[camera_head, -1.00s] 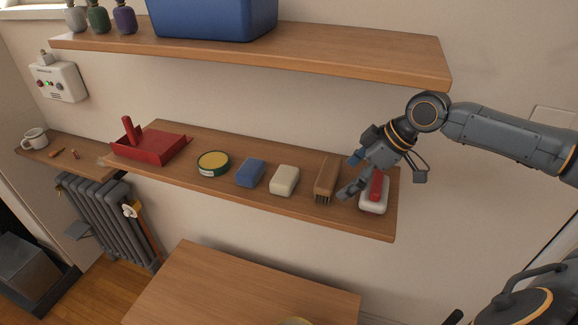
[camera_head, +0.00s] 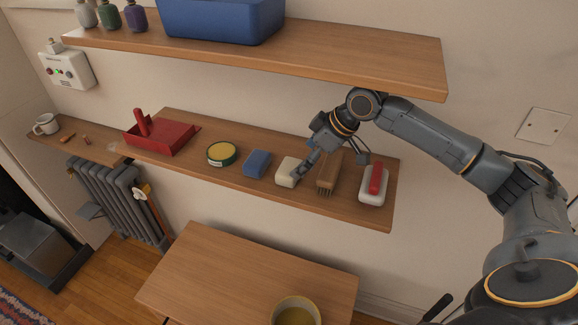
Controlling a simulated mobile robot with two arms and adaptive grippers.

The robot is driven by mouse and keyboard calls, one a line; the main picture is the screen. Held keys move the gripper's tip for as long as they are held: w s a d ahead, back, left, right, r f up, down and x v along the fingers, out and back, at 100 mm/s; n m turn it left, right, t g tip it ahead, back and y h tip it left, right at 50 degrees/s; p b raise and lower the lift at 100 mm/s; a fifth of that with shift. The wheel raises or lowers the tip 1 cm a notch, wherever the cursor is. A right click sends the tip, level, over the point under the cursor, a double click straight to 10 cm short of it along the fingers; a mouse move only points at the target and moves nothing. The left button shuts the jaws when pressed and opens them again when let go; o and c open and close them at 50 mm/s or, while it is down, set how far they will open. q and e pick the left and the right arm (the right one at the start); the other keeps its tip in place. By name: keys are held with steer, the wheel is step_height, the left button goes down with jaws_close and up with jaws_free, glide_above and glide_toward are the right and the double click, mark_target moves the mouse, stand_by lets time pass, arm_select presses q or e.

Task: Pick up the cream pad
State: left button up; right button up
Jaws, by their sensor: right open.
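The cream pad (camera_head: 286,171) lies on the lower wooden shelf (camera_head: 225,180), between a blue pad (camera_head: 257,163) and a wooden brush (camera_head: 328,174). My right gripper (camera_head: 303,168) reaches in from the right, its fingers at the right side of the cream pad and in front of part of it. It is open; I cannot tell whether a finger touches the pad. The gripper body hides the upper part of the brush. My left gripper is out of view.
A white brush with a red handle (camera_head: 374,186) lies at the shelf's right end. A yellow-topped tin (camera_head: 222,153) and a red dustpan (camera_head: 160,136) stand to the left. The upper shelf (camera_head: 330,66) overhangs. A table (camera_head: 230,265) stands below.

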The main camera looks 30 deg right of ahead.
mark_target(290, 167)
steer(key=shift+w+a+r+p, duration=0.1)
steer(key=shift+w+a+p, duration=0.2)
steer(key=shift+w+a, duration=0.15)
steer(key=p+x, duration=0.1)
steer(key=x, duration=0.4)
steer(key=shift+s+d, duration=0.1)
steer(key=c, duration=1.1)
